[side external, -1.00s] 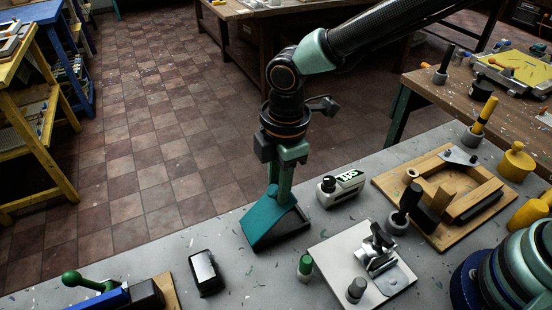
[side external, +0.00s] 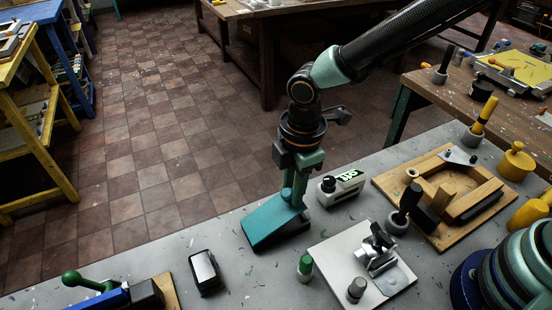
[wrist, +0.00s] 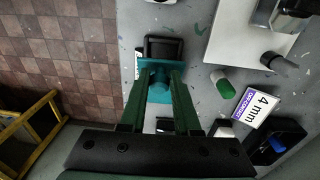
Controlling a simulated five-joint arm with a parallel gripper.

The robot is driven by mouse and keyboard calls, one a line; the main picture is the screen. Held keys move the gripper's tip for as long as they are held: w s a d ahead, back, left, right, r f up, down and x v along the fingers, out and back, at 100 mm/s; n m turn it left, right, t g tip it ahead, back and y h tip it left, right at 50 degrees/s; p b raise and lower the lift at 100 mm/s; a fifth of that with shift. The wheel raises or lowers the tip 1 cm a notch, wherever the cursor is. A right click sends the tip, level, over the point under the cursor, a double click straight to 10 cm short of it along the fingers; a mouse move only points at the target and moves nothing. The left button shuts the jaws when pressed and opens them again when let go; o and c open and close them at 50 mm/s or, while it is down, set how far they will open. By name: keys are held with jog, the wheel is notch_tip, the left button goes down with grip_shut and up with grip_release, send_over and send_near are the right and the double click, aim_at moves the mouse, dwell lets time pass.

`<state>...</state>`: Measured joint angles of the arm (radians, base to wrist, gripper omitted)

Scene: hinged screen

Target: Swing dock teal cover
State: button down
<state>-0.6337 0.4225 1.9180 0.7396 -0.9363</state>
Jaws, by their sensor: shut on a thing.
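The teal cover (side external: 275,222) is at the far table edge, left of the white device, in the side view. It lies low and sloped, and I cannot tell whether it touches what is under it. My gripper (side external: 293,194) stands over its far right end, shut on a raised teal part of the cover. In the wrist view, my gripper (wrist: 161,84) has its two green fingers on either side of the cover's teal round part (wrist: 160,94). A dark frame (wrist: 163,47) shows just beyond it. The hinge is hidden.
A white device (side external: 344,187) with a black knob stands close on the right. A green-capped piece (side external: 305,266) and a white plate with a clamp (side external: 335,255) are in front. A black box (side external: 206,272) lies to the left front. Bare table lies between them.

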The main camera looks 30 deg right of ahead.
jog(key=shift+w+d+f, duration=0.15)
jog(key=shift+w+d, duration=0.05)
jog(key=shift+w, duration=0.1)
jog(key=shift+d+f, duration=0.4)
jog(key=shift+f, duration=0.4)
jog(key=shift+d+f, duration=0.4)
jog(key=shift+f, duration=0.4)
jog(key=shift+d+f, duration=0.1)
jog(key=shift+f, duration=0.35)
jog(key=c, duration=0.6)
grip_release()
jog(key=shift+s+f, duration=0.1)
jog(key=shift+s, duration=0.05)
